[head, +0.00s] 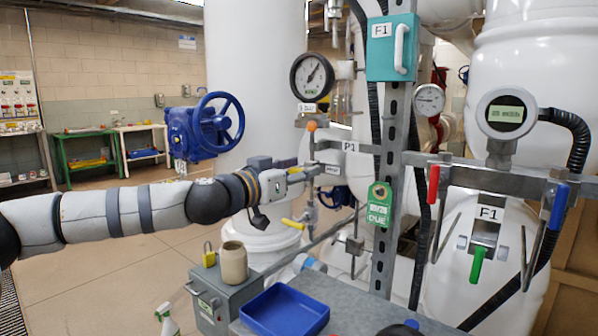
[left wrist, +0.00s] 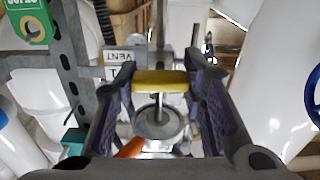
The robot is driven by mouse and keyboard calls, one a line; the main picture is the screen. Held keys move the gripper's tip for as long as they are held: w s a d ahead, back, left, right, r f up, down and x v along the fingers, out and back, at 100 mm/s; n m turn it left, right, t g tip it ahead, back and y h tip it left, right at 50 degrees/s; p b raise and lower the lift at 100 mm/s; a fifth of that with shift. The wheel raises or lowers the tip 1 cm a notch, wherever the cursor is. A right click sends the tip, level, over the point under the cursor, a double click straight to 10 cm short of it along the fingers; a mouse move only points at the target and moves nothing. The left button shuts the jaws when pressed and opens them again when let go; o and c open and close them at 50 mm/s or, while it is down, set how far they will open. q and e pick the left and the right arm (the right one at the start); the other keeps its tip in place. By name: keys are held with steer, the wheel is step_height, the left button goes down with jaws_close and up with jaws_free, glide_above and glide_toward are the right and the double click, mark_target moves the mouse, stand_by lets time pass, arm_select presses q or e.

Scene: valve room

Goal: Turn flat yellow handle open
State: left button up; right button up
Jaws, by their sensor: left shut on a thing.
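A flat yellow handle (left wrist: 160,80) lies crosswise between the two fingers of my left gripper (left wrist: 160,85) in the left wrist view. A round metal valve part and stem sit just below it in that view. In the head view my left gripper (head: 297,177) reaches the pipework beside the metal post, and a bit of the yellow handle (head: 295,170) shows at its fingers. The gripper is shut on this handle. A second yellow handle (head: 292,223) sticks out to the left lower down, apart from the gripper. My right gripper is not in view.
A blue handwheel valve (head: 205,128) stands above my left forearm. A pressure gauge (head: 311,76), an orange knob (head: 311,126) and a green tag (head: 379,204) are near the gripper. Below are a grey box (head: 222,300) and a blue tray (head: 284,311).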

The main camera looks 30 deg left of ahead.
arm_select(q)
steer(key=n, duration=0.3)
steer(key=shift+n, duration=0.3)
steer(key=n, duration=0.4)
steer(key=shift+f, duration=0.1)
steer(key=n, duration=0.5)
steer(key=shift+f, duration=0.1)
steer(key=shift+n+b, duration=0.3)
steer(key=shift+n, duration=2)
steer(key=o, duration=1.2)
steer(key=s, duration=0.8)
steer(key=s+a, duration=0.1)
steer(key=s, duration=0.3)
